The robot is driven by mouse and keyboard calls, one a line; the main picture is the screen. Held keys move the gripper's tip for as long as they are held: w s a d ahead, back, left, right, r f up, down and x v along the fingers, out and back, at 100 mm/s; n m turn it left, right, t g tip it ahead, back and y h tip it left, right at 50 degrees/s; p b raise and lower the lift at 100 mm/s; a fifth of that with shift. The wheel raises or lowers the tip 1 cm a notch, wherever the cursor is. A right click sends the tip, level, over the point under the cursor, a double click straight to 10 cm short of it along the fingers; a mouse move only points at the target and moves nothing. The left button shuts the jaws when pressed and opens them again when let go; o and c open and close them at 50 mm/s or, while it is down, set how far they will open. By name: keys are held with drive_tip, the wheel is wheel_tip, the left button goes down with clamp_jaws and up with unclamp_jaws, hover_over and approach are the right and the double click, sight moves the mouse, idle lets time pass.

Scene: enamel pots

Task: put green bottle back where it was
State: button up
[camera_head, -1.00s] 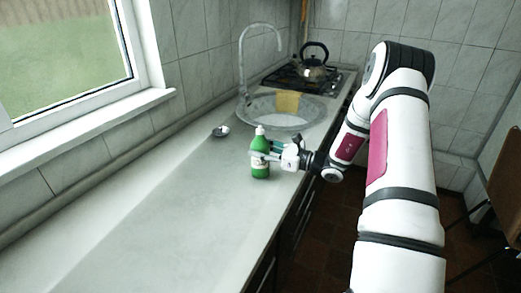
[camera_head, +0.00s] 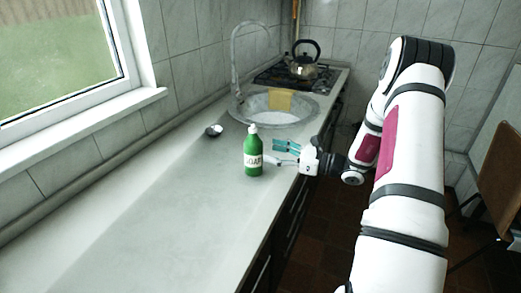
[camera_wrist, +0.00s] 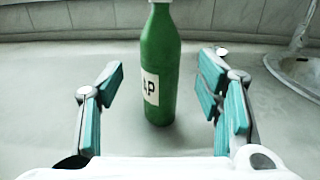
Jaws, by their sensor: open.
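The green bottle (camera_head: 252,155) has a white cap and a white label with dark letters. It stands upright on the grey counter in front of the sink. In the wrist view the bottle (camera_wrist: 160,70) stands beyond my open fingers, roughly midway between them, with its cap cut off by the top edge. My gripper (camera_head: 279,153) is open and empty just to the right of the bottle. Its teal finger pads also show in the wrist view (camera_wrist: 160,100), apart from the bottle.
A small metal bowl-like item (camera_head: 213,130) lies on the counter behind the bottle. The sink (camera_head: 300,110) with a tall faucet and a yellow cloth (camera_head: 281,100) is farther back. A kettle (camera_head: 303,65) stands on the stove. The counter (camera_head: 150,220) in front is clear.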

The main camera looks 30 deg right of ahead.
drive_tip(key=v, duration=0.4)
drive_tip(key=s+a+r+n+g, duration=0.45)
drive_tip(key=a+n+g, duration=0.2)
drive_tip(key=a, duration=0.35)
drive_tip(key=s+a+r+n+g, duration=0.45)
drive_tip(key=a+r+n, duration=0.2)
drive_tip(key=a, duration=0.45)
drive_tip(key=s+a+r+n+h, duration=0.1)
drive_tip(key=s+r+n+h, duration=0.1)
drive_tip(key=s+n+h, duration=0.3)
drive_tip(key=s+a+r+n+h, duration=0.1)
drive_tip(key=s+r+n+h, duration=0.2)
drive_tip(key=s+n, duration=0.7)
drive_tip(key=shift+s+a+r+n+h, duration=0.2)
drive_tip(key=shift+s+a+n+h, duration=0.15)
drive_tip(key=shift+s+h, duration=1.25)
drive_tip(key=shift+s+y, duration=0.3)
drive_tip(key=shift+s+r+t+p, duration=0.1)
drive_tip(key=shift+r+t+p, duration=0.2)
drive_tip(key=shift+r+p, duration=0.65)
drive_tip(key=shift+r, duration=0.1)
